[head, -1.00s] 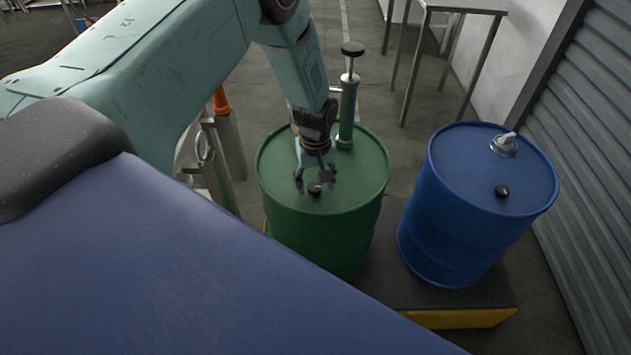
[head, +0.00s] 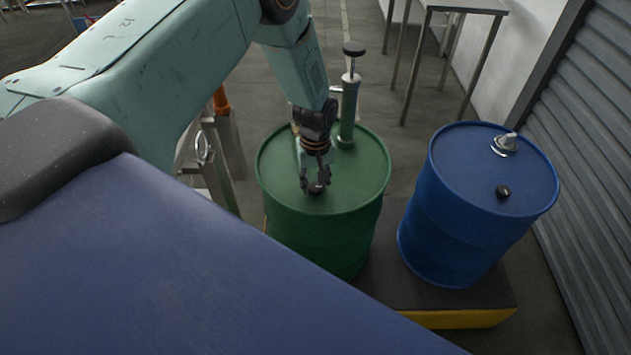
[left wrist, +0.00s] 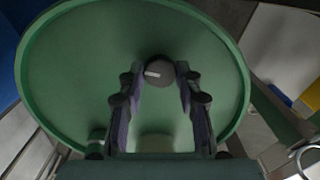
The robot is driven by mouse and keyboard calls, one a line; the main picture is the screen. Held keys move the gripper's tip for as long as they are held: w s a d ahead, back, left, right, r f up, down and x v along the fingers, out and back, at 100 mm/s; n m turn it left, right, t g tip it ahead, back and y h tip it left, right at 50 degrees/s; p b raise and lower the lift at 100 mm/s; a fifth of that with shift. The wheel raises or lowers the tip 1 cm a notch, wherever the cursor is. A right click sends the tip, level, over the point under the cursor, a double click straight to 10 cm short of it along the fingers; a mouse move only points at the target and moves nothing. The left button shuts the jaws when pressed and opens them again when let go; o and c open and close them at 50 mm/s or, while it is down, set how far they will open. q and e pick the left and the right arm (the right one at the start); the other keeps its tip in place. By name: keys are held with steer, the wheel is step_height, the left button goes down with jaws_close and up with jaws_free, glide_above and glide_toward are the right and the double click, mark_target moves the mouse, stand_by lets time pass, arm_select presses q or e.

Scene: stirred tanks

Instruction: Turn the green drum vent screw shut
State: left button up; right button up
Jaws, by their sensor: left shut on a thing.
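The green drum (head: 315,235) stands upright on a dark pallet, its flat lid facing up. Its vent screw is a small dark round knob with a pale mark, seen in the left wrist view (left wrist: 158,71) near the far part of the lid. My left gripper (head: 316,188) points down at the lid and is shut on the vent screw, with one finger on each side of it; the fingers also show in the left wrist view (left wrist: 157,78). In the head view the fingers mostly hide the screw. My right gripper is in neither view.
A hand pump (head: 348,105) rises from the green drum's lid just behind my gripper. A blue drum (head: 460,225) with its own black knob (head: 503,192) stands to the right. The pallet (head: 385,265) has a yellow edge. A steel table (head: 465,6) and a shutter (head: 590,130) are beyond.

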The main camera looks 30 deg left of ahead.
arm_select(q)
steer(key=m, duration=0.4)
steer(key=shift+w+a+r+m+b, duration=0.1)
steer(key=shift+w+m+b, duration=0.1)
steer(key=shift+m+b, duration=0.1)
steer(key=m, duration=0.4)
steer(key=shift+b, duration=0.4)
steer(key=m+b, duration=0.1)
steer(key=m, duration=0.4)
steer(key=shift+m+b, duration=0.4)
steer(key=shift+m, duration=1.5)
steer(key=o, duration=1.1)
steer(key=shift+o, duration=0.2)
steer(key=shift+s, duration=0.1)
